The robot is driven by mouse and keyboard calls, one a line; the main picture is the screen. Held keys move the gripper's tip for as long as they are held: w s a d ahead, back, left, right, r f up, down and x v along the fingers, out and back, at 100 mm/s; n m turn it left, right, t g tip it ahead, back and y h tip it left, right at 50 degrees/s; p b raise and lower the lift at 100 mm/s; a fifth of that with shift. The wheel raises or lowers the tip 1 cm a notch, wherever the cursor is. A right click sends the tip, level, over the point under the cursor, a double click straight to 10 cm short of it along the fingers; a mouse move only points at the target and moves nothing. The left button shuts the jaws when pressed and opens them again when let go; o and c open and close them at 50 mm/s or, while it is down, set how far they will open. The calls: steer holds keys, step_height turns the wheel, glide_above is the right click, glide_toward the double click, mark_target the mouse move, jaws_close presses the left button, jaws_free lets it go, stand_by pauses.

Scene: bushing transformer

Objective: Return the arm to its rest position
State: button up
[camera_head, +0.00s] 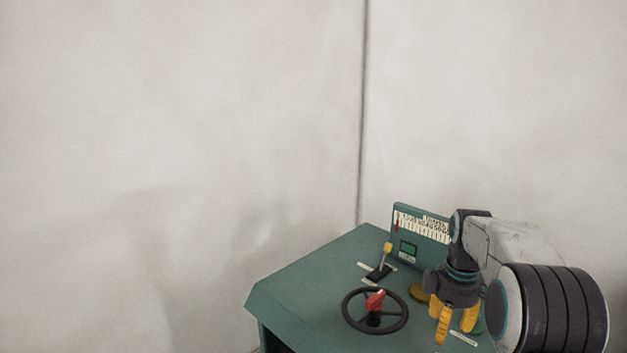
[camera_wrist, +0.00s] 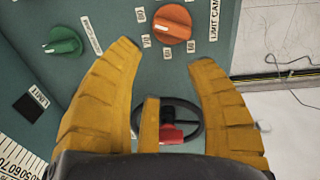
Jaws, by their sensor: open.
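My gripper (camera_head: 454,334) is at the right in the head view, pointing down over the green console (camera_head: 305,278). Its yellow fingers are spread, and the wrist view also shows the open gripper (camera_wrist: 166,52) with nothing held between the fingers. The arm reaches in from the right side of the head view. The black handwheel (camera_head: 347,312) with a red part (camera_head: 375,300) is left of the gripper. In the wrist view the handwheel's red part (camera_wrist: 171,134) shows beyond the fingers, partly hidden by them.
A yellow-tipped lever (camera_head: 387,248) and an upright scale panel (camera_head: 421,222) stand on the console. The wrist view shows an orange knob (camera_wrist: 172,24) and a green knob (camera_wrist: 64,41). A pale wall (camera_head: 180,130) is behind; the space above the console's left part is clear.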

steer(key=s+f+m, duration=0.1)
steer(key=m, duration=0.1)
steer(key=s+f+m, duration=0.2)
steer(key=s+a+f+m+g, duration=0.1)
steer(key=s+f+m, duration=0.1)
steer(key=m, duration=0.1)
steer(key=s+m, duration=0.1)
steer(key=s, duration=0.1)
steer(key=s+a+m, duration=0.1)
steer(key=s, duration=0.1)
steer(key=s+a+m, duration=0.1)
steer(key=s+m, duration=0.1)
steer(key=s, duration=0.1)
steer(key=shift+s+a+r, duration=0.1)
steer(key=shift+a, duration=0.05)
steer(key=s+a+r+t, duration=0.2)
steer(key=s+a+r, duration=0.1)
steer(key=s, duration=0.5)
steer(key=s+a+r+t, duration=0.2)
steer(key=s+a+r, duration=0.2)
steer(key=s, duration=0.4)
steer(key=shift+r+n, duration=0.4)
steer(key=shift+r, duration=0.1)
steer(key=shift+s+d, duration=0.1)
steer(key=shift+d, duration=0.15)
